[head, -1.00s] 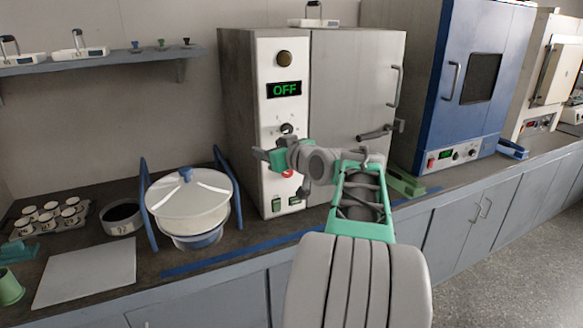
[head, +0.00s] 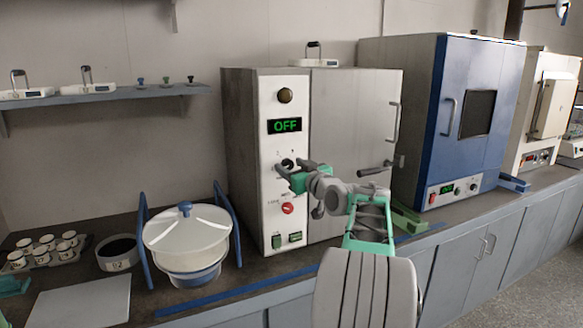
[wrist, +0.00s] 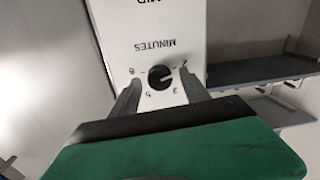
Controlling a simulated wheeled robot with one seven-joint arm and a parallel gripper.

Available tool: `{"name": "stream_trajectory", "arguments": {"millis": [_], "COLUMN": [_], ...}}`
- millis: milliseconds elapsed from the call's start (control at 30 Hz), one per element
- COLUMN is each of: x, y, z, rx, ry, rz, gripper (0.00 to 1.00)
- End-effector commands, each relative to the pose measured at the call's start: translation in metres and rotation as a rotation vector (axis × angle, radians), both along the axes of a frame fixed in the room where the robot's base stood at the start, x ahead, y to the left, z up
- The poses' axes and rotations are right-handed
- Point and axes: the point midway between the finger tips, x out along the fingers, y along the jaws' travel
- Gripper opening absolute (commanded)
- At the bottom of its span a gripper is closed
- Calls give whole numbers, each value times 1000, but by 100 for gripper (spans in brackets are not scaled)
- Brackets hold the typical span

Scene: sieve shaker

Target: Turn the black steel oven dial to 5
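The steel oven (head: 355,110) stands on the counter, and its white front panel (head: 270,97) has a green "OFF" display. The black dial (wrist: 160,77) is on this panel, under an upside-down "MINUTES" label in the wrist view, with numbers such as 2, 3, 5 and 6 around it. I cannot read its pointer clearly. My gripper (head: 291,168) is at the panel. In the wrist view its two fingers stand apart on either side of the dial, with gaps showing, so it is open and not clamped on it.
A red knob (head: 288,208) and switches (head: 277,241) sit lower on the panel. The oven door handle (head: 395,122) is to the right. A blue oven (head: 460,100) stands farther right. A lidded white pot (head: 186,232) stands on the counter to the left.

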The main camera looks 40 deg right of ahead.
Motion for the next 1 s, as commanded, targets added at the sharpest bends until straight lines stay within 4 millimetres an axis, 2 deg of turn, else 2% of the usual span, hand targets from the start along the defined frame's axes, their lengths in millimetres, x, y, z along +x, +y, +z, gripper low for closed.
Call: {"name": "stream_trajectory", "arguments": {"millis": [67, 633, 1000], "x": [0, 0, 0], "y": [0, 0, 0], "z": [0, 0, -1], "rx": [0, 1, 27], "ry": [0, 1, -7], "rz": [0, 1, 1], "gripper": [47, 0, 0]}}
